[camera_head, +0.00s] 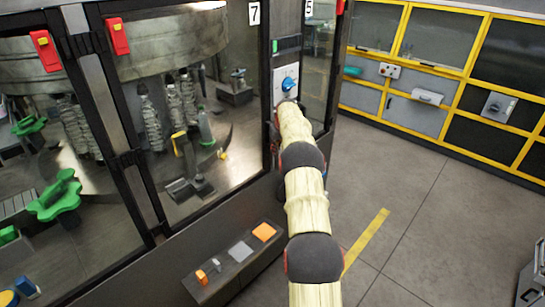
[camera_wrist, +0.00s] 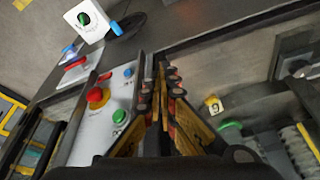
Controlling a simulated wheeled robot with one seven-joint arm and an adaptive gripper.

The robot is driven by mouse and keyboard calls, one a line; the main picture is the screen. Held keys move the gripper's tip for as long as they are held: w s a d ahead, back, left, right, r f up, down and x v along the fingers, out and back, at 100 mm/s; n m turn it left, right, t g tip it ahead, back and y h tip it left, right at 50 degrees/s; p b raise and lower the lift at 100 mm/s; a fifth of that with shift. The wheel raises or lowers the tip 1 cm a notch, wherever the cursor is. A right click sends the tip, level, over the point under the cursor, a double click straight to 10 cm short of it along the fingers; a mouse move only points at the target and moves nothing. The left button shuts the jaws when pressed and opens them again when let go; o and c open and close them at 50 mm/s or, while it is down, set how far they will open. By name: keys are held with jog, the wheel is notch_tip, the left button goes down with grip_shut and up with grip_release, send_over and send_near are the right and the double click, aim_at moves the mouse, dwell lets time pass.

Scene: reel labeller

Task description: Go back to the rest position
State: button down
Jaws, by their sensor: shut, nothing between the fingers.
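My arm (camera_head: 307,205) reaches forward from the bottom of the head view toward the machine's front. Its far end is beside the machine's door frame, below a white panel with a blue switch (camera_head: 287,84). My gripper is mostly hidden behind the arm there. In the wrist view my gripper (camera_wrist: 162,68) points up the picture, its fingers together and nothing between them. A light control panel with a red button (camera_wrist: 97,96), a blue button (camera_wrist: 128,72) and a green button (camera_wrist: 118,116) lies just left of the fingers.
Glass machine doors with red latches (camera_head: 118,36) fill the left of the head view. A low ledge with an orange block (camera_head: 264,232) juts out below them. Yellow-framed cabinets (camera_head: 427,62) stand at the back right.

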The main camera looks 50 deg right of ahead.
jog(key=v, duration=0.4)
jog(key=shift+s+d, duration=0.25)
jog(key=shift+d, duration=0.05)
jog(key=shift+f, duration=0.1)
jog(key=s+a+f+m+g+y, duration=0.1)
jog(key=s+a+f+m+g, duration=0.1)
jog(key=s+a+f, duration=0.45)
jog(key=s+a+r+b, duration=0.2)
jog(key=s+a, duration=0.2)
jog(key=a, duration=0.6)
jog(key=s+a+r+b, duration=0.2)
jog(key=s+a+r, duration=0.1)
jog(key=a, duration=0.7)
jog(key=s+a+r+b, duration=0.2)
jog(key=s+a+b, duration=0.15)
jog(key=a, duration=0.55)
jog(key=s+a+n+t+b, duration=0.2)
jog(key=s+a+n+b, duration=0.1)
jog(key=s+a, duration=0.7)
jog(key=s+a+f+n+t+b, duration=0.1)
jog(key=s+a+n+b, duration=0.2)
jog(key=s+a+b, duration=0.3)
jog(key=shift+s+a+f+n+t+y, duration=0.25)
jog(key=shift+s+a, duration=1.95)
jog(key=shift+a, duration=3)
